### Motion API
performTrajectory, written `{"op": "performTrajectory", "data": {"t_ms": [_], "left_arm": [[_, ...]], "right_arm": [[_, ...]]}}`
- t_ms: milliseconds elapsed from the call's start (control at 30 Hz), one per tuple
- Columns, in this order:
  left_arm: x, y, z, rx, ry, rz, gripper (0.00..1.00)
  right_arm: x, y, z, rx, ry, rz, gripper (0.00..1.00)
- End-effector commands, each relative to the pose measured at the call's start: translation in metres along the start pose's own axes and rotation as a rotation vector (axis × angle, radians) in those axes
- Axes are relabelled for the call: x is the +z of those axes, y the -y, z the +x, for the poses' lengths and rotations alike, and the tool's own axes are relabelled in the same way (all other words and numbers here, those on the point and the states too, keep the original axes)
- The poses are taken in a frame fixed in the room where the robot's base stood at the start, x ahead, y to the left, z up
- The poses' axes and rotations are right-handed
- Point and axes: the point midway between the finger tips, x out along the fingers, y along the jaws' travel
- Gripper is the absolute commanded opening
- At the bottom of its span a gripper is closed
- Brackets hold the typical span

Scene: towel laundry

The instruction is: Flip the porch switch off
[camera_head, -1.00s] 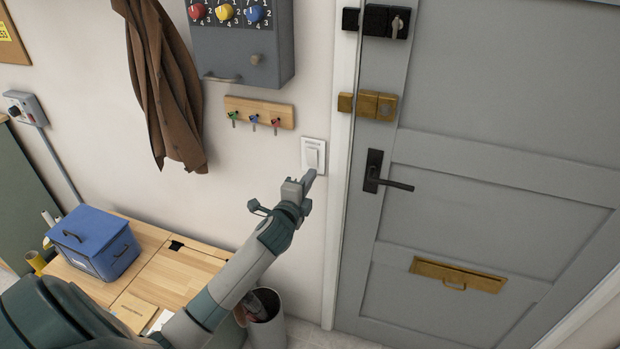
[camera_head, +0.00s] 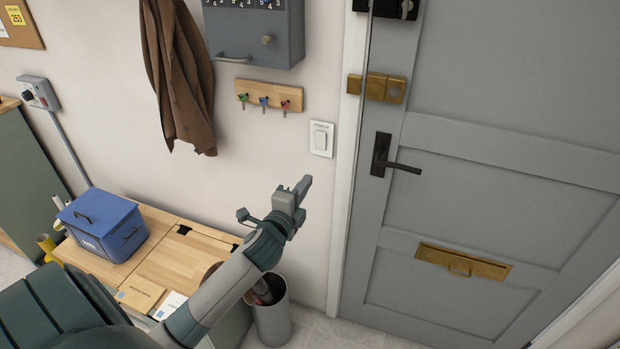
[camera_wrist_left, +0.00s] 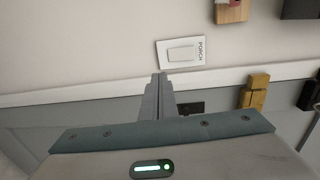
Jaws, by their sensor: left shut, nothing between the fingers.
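The porch switch (camera_head: 321,139) is a white wall plate with a rocker, on the wall just left of the door frame. In the left wrist view the porch switch (camera_wrist_left: 181,53) shows beyond the fingertips, with "PORCH" printed on its plate. I cannot tell which way the rocker is tipped. My left gripper (camera_head: 303,186) is shut and empty, below and left of the switch and apart from it. In the left wrist view the left gripper (camera_wrist_left: 159,77) points toward the plate's lower edge. My right gripper is not in view.
The grey door (camera_head: 500,170) with its black handle (camera_head: 402,168) stands to the right. A key rack (camera_head: 268,97) hangs above left of the switch. A blue box (camera_head: 103,224) sits on the wooden bench top, with a bin (camera_head: 270,318) beside it. The wall around the switch is clear.

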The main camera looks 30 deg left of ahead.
Motion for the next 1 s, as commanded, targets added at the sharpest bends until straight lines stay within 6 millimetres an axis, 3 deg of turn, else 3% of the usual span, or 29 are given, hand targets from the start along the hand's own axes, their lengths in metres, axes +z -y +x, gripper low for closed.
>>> {"op": "performTrajectory", "data": {"t_ms": [267, 1000], "left_arm": [[0.0, -0.005, -0.025, 0.0, 0.0, 0.0, 0.0], [-0.001, -0.011, -0.03, 0.019, 0.005, -0.024, 0.0]], "right_arm": [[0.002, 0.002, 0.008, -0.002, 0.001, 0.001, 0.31], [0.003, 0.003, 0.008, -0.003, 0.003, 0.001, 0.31]]}}
